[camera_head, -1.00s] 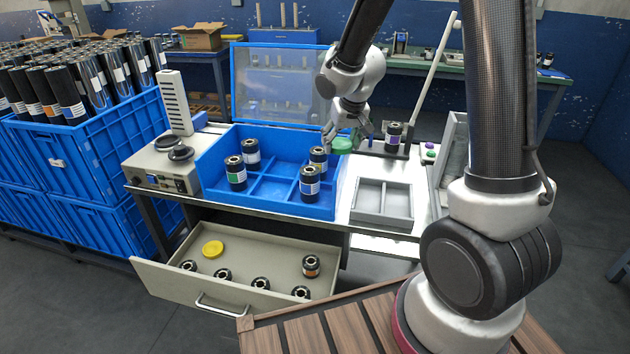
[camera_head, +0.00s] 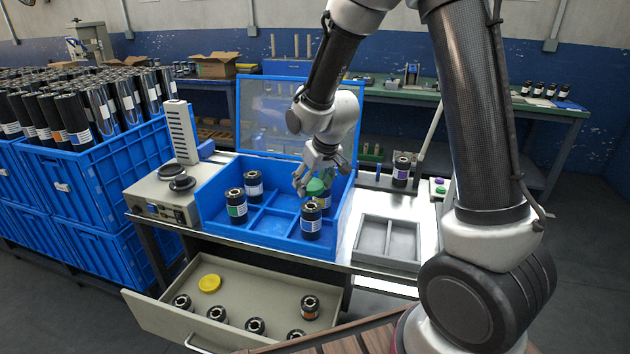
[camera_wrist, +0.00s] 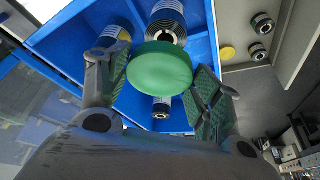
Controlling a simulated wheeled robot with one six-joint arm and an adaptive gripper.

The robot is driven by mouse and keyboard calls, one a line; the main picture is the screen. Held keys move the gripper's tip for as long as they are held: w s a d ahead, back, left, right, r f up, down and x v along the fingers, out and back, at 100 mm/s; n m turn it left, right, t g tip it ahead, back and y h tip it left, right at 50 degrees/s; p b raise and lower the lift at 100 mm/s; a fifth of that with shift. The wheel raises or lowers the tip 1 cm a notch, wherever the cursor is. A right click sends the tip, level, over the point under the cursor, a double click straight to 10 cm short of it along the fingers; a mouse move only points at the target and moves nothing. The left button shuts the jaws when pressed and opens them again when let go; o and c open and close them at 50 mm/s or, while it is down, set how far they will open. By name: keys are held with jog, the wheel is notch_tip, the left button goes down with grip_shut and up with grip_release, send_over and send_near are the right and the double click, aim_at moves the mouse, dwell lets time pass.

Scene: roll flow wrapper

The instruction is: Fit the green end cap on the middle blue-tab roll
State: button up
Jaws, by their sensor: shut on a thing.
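The green end cap (camera_head: 316,187) is a round, flat disc. My gripper (camera_head: 313,184) is shut on it and holds it over the right part of the blue divided box (camera_head: 272,222). In the wrist view the cap (camera_wrist: 160,70) lies between my two fingers and partly hides the rolls below. A black roll (camera_head: 311,222) stands upright in the box's front right. Another roll (camera_head: 325,204) is just behind it, partly hidden by my gripper. Two more stand at the left: a green-tab roll (camera_head: 236,207) and one behind it (camera_head: 253,184). I cannot tell which is the middle blue-tab roll.
The box's clear lid (camera_head: 262,115) stands open behind. An open drawer (camera_head: 235,300) below holds a yellow cap (camera_head: 209,283) and several rolls. A grey divided tray (camera_head: 388,240) is at the right, near a purple-tab roll (camera_head: 401,172). Blue crates (camera_head: 80,170) stand left.

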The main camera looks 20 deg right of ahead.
aim_at(313, 203)
jog(key=shift+n, duration=0.3)
jog(key=shift+f, duration=2.9)
jog(key=shift+f, duration=0.55)
jog(key=o, duration=0.5)
jog(key=shift+v, duration=5.5)
jog(key=shift+d, duration=0.15)
